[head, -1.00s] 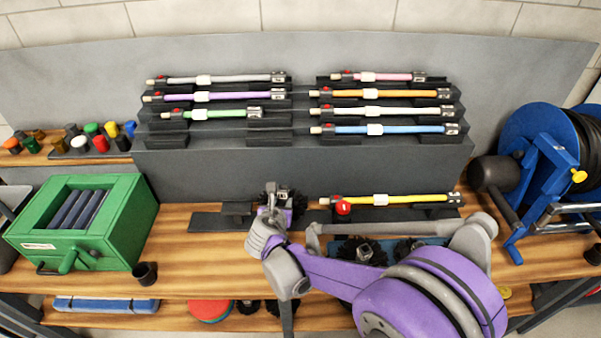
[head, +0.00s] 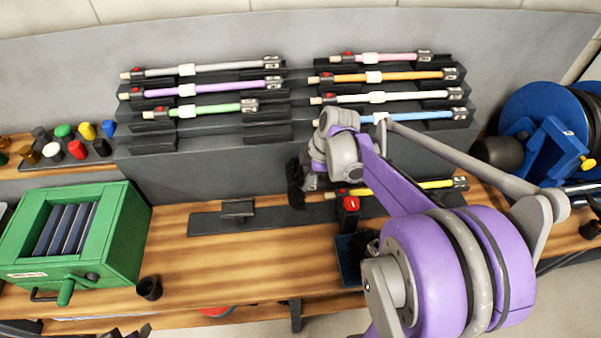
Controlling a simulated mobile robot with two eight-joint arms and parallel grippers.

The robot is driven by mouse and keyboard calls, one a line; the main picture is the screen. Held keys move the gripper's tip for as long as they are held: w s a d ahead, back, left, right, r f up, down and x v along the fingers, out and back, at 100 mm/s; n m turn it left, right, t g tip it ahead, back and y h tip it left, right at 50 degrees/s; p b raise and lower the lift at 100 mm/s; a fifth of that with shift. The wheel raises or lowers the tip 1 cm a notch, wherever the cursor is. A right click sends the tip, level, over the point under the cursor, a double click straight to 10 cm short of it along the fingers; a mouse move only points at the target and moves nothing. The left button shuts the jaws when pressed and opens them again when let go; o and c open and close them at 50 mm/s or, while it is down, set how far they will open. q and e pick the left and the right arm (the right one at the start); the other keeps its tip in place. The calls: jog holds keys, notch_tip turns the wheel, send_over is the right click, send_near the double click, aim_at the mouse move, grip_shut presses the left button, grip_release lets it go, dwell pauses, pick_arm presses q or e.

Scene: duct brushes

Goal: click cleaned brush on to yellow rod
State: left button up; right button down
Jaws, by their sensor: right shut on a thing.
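The yellow rod (head: 430,185) lies level in a dark holder on the bench, its left part partly hidden by my right arm. A red button-like part (head: 350,203) shows in front of the rod's left part. My right gripper (head: 308,179) is shut on a black-bristled brush (head: 295,185), just left of the rod's left end. The gripper hides most of the brush's near side. I cannot tell whether brush and rod touch. My left gripper is not clearly in view.
A stepped grey rack (head: 215,155) behind carries several coloured rods. A green box with rollers (head: 115,235) stands at left, a small black cup (head: 149,288) near it. A blue reel (head: 550,150) stands at right.

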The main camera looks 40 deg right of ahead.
aim_at(312, 189)
jog(key=shift+s+f, duration=0.45)
jog(key=shift+f, duration=0.1)
jog(key=shift+s+d+f+b, duration=0.1)
jog(key=shift+f+b, duration=0.25)
jog(key=shift+b, duration=0.1)
pick_arm(q)
notch_tip(312, 189, down, 5)
jog(key=s+b, duration=0.2)
jog(key=shift+s+f+b, duration=0.2)
jog(key=shift+s+b, duration=0.2)
pick_arm(e)
jog(key=shift+d+f, duration=0.15)
jog(key=shift+f, duration=2.45)
pick_arm(q)
jog(key=shift+r, duration=0.1)
pick_arm(e)
jog(key=shift+r, duration=0.15)
jog(key=shift+d, duration=0.15)
jog(key=shift+s+d, duration=0.35)
jog(key=shift+d, duration=0.25)
pick_arm(q)
jog(key=shift+f, duration=0.25)
pick_arm(e)
jog(key=shift+s+d, duration=0.35)
jog(key=shift+d, duration=0.25)
jog(key=shift+s+d, duration=0.3)
jog(key=shift+d, duration=0.3)
jog(key=shift+c, duration=2.1)
grip_release()
